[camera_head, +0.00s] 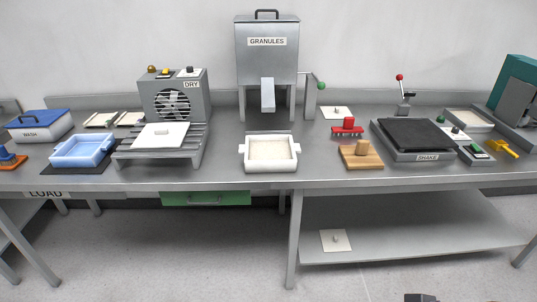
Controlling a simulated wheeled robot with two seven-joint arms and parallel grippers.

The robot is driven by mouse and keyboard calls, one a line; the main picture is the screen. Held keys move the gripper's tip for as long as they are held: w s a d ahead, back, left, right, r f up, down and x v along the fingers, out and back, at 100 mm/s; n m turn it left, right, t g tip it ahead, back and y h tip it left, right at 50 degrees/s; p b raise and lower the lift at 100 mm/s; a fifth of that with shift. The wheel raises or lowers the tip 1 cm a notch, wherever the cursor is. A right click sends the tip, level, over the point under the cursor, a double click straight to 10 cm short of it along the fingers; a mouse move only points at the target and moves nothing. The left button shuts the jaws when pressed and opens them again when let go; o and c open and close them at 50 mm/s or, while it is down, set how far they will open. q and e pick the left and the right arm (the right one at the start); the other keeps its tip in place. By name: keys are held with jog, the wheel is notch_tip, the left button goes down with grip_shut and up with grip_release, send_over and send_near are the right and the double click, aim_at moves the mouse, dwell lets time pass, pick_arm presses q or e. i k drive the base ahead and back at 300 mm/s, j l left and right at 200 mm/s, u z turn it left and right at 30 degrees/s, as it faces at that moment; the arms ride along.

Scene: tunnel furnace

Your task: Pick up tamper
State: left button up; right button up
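A flat wooden block with a round wooden knob on top, which looks like the tamper (361,154), lies on the steel table right of centre, near the front edge. It stands clear, with no gripper touching it. A small dark part at the bottom edge right of centre seems to belong to my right gripper (420,298). It is cut off by the frame, so its fingers cannot be made out. It is well below and in front of the table. My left gripper is not in view.
A red toothed tool (348,128) lies just behind the wooden block. The black-topped SHAKE unit (416,136) stands to its right. A white tray of pale granules (270,166) is to its left, below the GRANULES hopper (267,70). A lower shelf (400,235) runs beneath.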

aim_at(361, 156)
jog(key=i+l+u, duration=0.1)
jog(key=u, duration=0.4)
jog(key=l+u, duration=0.3)
jog(key=u, duration=0.15)
jog(key=l+u, duration=0.2)
jog(key=u, duration=0.3)
jog(key=l+u, duration=0.15)
jog(key=l, duration=0.25)
jog(key=k+l+u, duration=0.1)
jog(key=l, duration=0.35)
jog(key=k+l+u, duration=0.15)
jog(key=l, duration=0.25)
jog(key=k+l+u, duration=0.15)
jog(key=l, duration=0.25)
jog(key=k+l+u, duration=0.1)
jog(key=l, duration=0.3)
jog(key=k+l+u, duration=0.15)
jog(key=l, duration=0.2)
jog(key=k+l, duration=0.15)
jog(key=l, duration=0.2)
jog(key=k+l, duration=0.15)
jog(key=l, duration=0.15)
jog(key=k+l, duration=0.15)
jog(key=l, duration=0.2)
